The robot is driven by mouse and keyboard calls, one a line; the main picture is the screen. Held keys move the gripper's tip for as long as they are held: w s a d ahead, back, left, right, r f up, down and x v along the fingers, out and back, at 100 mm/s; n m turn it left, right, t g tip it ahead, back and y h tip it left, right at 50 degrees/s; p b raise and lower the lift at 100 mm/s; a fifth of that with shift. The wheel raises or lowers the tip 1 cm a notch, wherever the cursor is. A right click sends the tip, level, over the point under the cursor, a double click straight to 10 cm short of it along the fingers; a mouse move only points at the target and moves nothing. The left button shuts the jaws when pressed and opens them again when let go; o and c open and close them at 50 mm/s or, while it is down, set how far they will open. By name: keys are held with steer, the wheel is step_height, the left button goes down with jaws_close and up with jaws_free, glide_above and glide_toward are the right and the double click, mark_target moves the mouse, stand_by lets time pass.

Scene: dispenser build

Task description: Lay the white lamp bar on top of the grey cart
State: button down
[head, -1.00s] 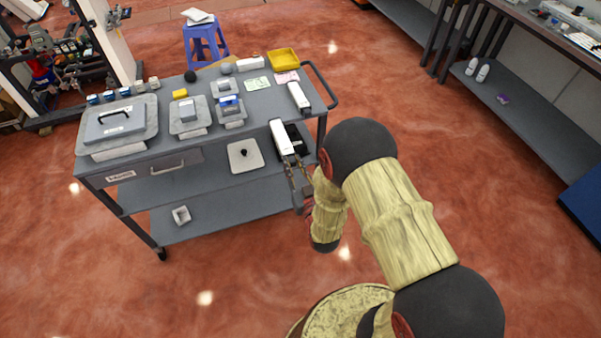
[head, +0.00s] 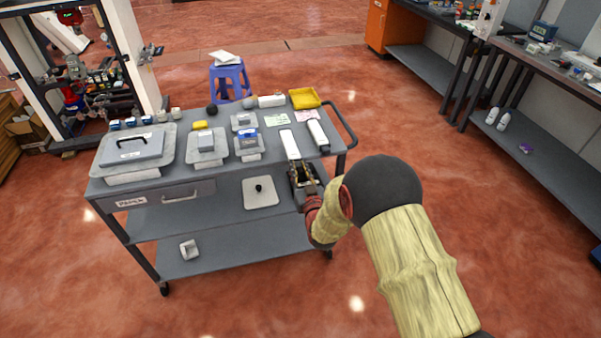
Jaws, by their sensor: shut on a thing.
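My gripper (head: 297,168) is shut on the near end of the white lamp bar (head: 290,144). The bar points away from me, its far end overlapping the grey top of the cart (head: 215,168) near the right front edge. I cannot tell whether the bar touches the top or hovers above it. The gripper itself is in front of the cart's front edge, with the lower shelves behind it. The bar's gripped end is partly hidden by the fingers.
Another white bar with dark ends (head: 318,135) lies just right of the held one. A lidded container (head: 133,148) fills the left.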

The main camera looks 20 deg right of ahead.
steer(key=shift+w+f+b, duration=0.2)
steer(key=shift+w+f, duration=0.05)
steer(key=shift+w, duration=0.35)
steer(key=shift+w+f+b, duration=0.25)
steer(key=shift+w+f, duration=0.05)
steer(key=shift+w, duration=0.3)
steer(key=shift+w+f+b, duration=0.2)
steer(key=shift+w+f, duration=0.05)
steer(key=shift+w, duration=0.35)
steer(key=shift+w+f+b, duration=0.5)
steer(key=shift+w+b, duration=0.15)
steer(key=shift+b, duration=0.05)
steer(key=shift+w+f+b, duration=0.3)
steer(key=shift+w+b, duration=0.25)
steer(key=shift+w+f+b, duration=0.25)
steer(key=shift+w+b, duration=0.3)
steer(key=c, duration=1.6)
jaws_free()
steer(key=shift+o, duration=0.5)
